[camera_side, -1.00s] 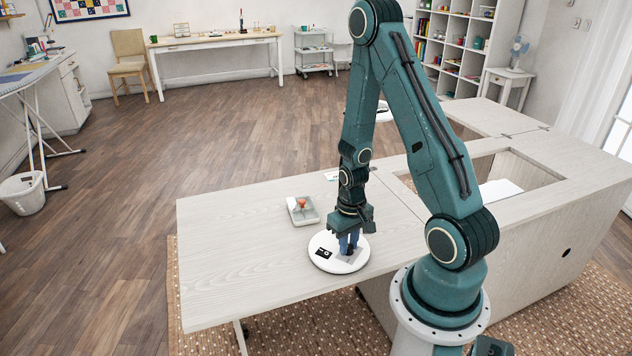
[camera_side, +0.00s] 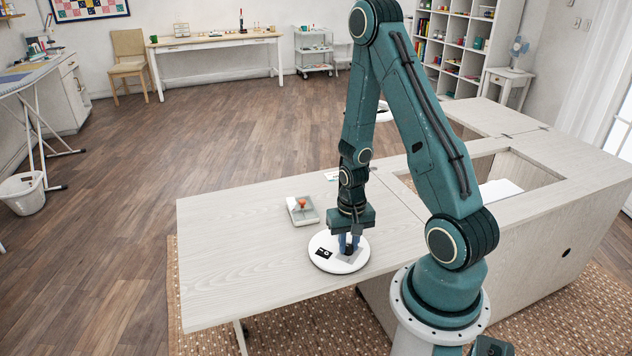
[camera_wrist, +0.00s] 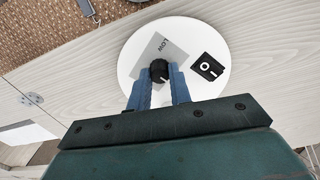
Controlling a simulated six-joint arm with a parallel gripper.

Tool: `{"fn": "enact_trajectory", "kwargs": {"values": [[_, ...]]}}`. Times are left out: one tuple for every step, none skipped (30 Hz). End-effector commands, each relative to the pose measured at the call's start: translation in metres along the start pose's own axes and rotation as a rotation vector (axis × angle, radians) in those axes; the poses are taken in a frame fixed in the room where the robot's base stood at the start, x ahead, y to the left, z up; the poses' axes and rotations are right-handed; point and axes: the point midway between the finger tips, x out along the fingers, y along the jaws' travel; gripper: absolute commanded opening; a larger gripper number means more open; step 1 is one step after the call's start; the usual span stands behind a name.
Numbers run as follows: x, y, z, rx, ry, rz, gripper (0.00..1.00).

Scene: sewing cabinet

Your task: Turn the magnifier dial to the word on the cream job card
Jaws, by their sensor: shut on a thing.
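The magnifier dial is a small black knob (camera_wrist: 159,71) with a white pointer mark, on a grey plate (camera_wrist: 176,52) reading "LOW". Other words on the plate are hidden or unreadable. The plate lies on a round white base (camera_side: 325,262) on the cabinet top. My gripper (camera_wrist: 160,76) points down with its blue fingers on either side of the knob, shut on it. It also shows in the side view (camera_side: 348,243). A small pale card (camera_side: 332,176) lies behind the arm, partly hidden; its word is unreadable and I cannot tell whether it is the job card.
A black square with a white ring mark (camera_wrist: 208,67) is on the base beside the plate. A shallow pale tray (camera_side: 302,211) with an orange-topped item stands behind the base. The cabinet's left leaf (camera_side: 230,255) is clear. An open well (camera_side: 530,170) lies to the right.

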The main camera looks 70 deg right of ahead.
Motion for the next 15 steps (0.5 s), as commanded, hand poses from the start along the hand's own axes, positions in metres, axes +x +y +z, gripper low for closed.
{"fn": "enact_trajectory", "kwargs": {"values": [[-0.0005,-0.0001,-0.0005,0.0,0.002,0.0,0.22],[-0.0004,-0.0001,-0.0005,0.0,0.002,0.0,0.28],[-0.0004,-0.0001,-0.0005,-0.001,0.002,0.0,0.36],[-0.0004,-0.0001,-0.0004,-0.001,0.001,0.0,0.42],[-0.0003,-0.0001,-0.0004,-0.001,0.001,0.0,0.42],[-0.0003,-0.0001,-0.0004,-0.001,0.001,0.0,0.42],[-0.0003,-0.0001,-0.0003,-0.001,0.001,0.0,0.42],[-0.0002,-0.0001,-0.0003,-0.001,0.001,0.0,0.42],[-0.0002,-0.0001,-0.0003,-0.001,0.001,0.0,0.42],[-0.0002,-0.0001,-0.0002,-0.001,0.001,0.0,0.42],[-0.0001,-0.0001,-0.0002,-0.001,0.001,0.0,0.42],[-0.0002,-0.0001,-0.0002,-0.001,0.001,0.0,0.42],[-0.0003,-0.0001,-0.0002,-0.001,0.001,0.0,0.42],[-0.0004,-0.0001,-0.0002,-0.001,0.001,0.0,0.42],[-0.0008,-0.0001,-0.0002,-0.001,0.001,0.0,0.42]]}}
